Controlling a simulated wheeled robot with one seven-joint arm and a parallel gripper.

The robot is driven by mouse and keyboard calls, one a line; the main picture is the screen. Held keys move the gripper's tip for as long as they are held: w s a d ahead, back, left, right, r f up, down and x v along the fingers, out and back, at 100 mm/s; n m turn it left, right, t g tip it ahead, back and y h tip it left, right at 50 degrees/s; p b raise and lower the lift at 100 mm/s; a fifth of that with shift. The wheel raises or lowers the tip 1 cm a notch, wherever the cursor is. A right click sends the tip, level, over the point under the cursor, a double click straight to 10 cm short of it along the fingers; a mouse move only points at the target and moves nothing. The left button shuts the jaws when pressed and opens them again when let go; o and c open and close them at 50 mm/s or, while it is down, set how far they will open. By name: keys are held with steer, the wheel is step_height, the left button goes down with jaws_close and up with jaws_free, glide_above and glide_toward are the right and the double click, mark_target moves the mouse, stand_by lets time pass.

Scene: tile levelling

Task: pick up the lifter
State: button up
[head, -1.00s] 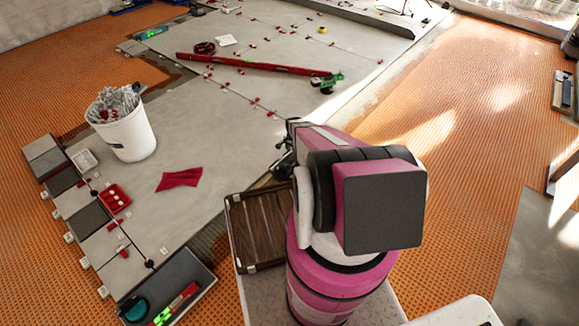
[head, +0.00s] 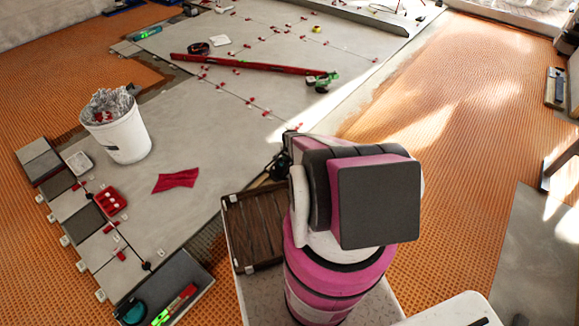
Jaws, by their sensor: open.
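I cannot tell for certain which thing is the lifter. A green and black tool (head: 322,82) lies on the grey tiled floor at the right end of a long red bar. A round teal and black item (head: 132,312) lies in the grey tray at the bottom left and could also be a lifter. My gripper (head: 279,164) shows only as a dark part at the left of my pink and black wrist, which hides most of it. No object shows in it. It is well apart from both candidates in the picture.
A white bucket (head: 125,138) of grey clips stands on the tiles. A red cloth (head: 176,180), a red box (head: 109,200) and a wooden-slatted tray (head: 252,228) lie nearer. The red bar (head: 240,66) crosses the tiles. The orange matting (head: 440,130) on the right is largely clear.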

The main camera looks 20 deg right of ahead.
steer(key=shift+f, duration=0.25)
stand_by(0.4)
jaws_close()
